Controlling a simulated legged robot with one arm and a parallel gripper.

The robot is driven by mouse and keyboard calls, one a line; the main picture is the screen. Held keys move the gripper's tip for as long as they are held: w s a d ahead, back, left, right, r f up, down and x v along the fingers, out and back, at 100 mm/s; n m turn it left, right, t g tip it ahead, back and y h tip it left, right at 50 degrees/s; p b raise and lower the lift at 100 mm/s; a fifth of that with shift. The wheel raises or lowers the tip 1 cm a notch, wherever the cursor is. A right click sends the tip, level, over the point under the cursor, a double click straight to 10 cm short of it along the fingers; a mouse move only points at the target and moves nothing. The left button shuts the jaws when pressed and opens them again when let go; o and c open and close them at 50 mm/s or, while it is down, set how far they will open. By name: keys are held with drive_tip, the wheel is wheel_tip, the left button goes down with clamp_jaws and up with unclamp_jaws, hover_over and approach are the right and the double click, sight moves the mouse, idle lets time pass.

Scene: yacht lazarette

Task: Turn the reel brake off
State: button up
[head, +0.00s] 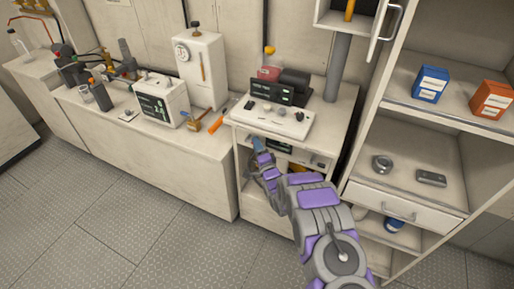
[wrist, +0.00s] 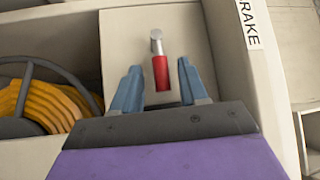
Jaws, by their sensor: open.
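The reel brake lever (wrist: 160,70) shows in the wrist view, with a red grip and a metal end, mounted on a pale panel. A label reading "RAKE" (wrist: 248,22), cut off by the frame, is on the edge to its right. The reel (wrist: 45,100), wound with orange line or hose, is to the left behind a dark rim. My gripper (wrist: 158,75) is open, its two blue fingers on either side of the red grip. I cannot tell whether they touch it. In the head view my gripper (head: 258,150) is at the front of the cabinet's opening; the lever is hidden there.
The cabinet (head: 240,175) carries a white console (head: 272,118) on top. An open shelf unit (head: 425,165) with a drawer and small boxes stands close on the right. A long counter (head: 150,150) with instruments runs left. The floor (head: 120,215) in front is clear.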

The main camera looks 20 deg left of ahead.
clamp_jaws()
idle(0.4)
